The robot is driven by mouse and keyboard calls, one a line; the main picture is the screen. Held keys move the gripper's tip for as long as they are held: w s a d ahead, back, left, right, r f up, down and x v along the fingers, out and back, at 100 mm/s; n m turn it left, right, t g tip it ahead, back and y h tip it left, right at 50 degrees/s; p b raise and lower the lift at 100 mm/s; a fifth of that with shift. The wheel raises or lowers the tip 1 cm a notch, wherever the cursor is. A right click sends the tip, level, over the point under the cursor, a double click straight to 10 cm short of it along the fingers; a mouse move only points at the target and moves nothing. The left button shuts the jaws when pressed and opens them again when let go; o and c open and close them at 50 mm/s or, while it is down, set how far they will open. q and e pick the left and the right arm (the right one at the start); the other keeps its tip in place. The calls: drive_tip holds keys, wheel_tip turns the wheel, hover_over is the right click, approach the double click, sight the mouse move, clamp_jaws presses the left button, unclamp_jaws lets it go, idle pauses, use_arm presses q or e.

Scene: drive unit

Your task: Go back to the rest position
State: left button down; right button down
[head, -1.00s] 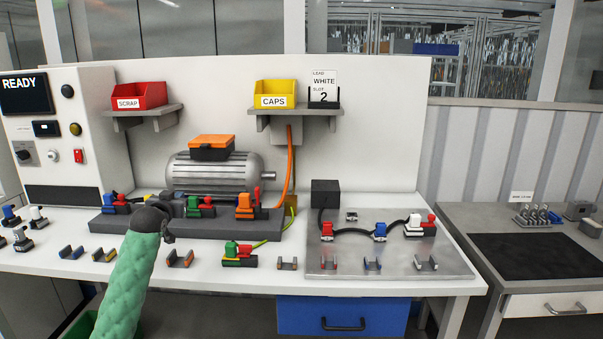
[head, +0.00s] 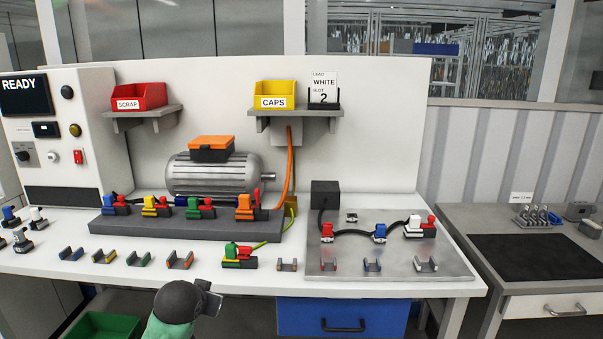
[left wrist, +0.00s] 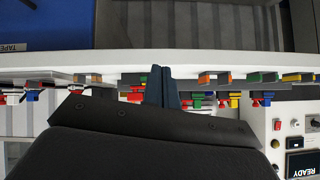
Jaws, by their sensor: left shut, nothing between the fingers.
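My left gripper (head: 211,300) is at the bottom of the head view, in front of the bench's front edge and below its top. Its dark wrist and green sleeve show beneath. In the left wrist view its two fingers (left wrist: 162,88) are together with nothing between them. That view is upside down, with the bench edge (left wrist: 215,65) beyond the fingers. My left gripper is apart from the parts on the bench. My right gripper is in neither view.
The white bench (head: 60,262) carries coloured connectors on a grey block (head: 215,226), a motor (head: 215,175), and a metal plate (head: 395,262) with leads. Several small clips line the front. A blue drawer (head: 340,316) and a green bin (head: 100,326) sit below.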

use_arm(q)
drive_tip(key=s+d+f+g, duration=0.2)
drive_tip(key=s+f, duration=0.6)
drive_tip(key=s, duration=0.5)
drive_tip(key=s+d+f+g+h, duration=0.1)
drive_tip(key=s+d+f+g, duration=0.2)
drive_tip(key=s+f, duration=0.5)
drive_tip(key=s+d+f+g+p, duration=0.1)
drive_tip(key=s+d+f, duration=0.3)
drive_tip(key=s+f, duration=0.5)
drive_tip(key=s+g, duration=0.1)
drive_tip(key=s, duration=0.8)
drive_tip(key=shift+s+d+g+h, duration=0.25)
drive_tip(key=shift+s+g+h, duration=0.1)
drive_tip(key=shift+g+h, duration=0.05)
drive_tip(key=shift+n, duration=0.3)
drive_tip(key=c, duration=2.1)
unclamp_jaws()
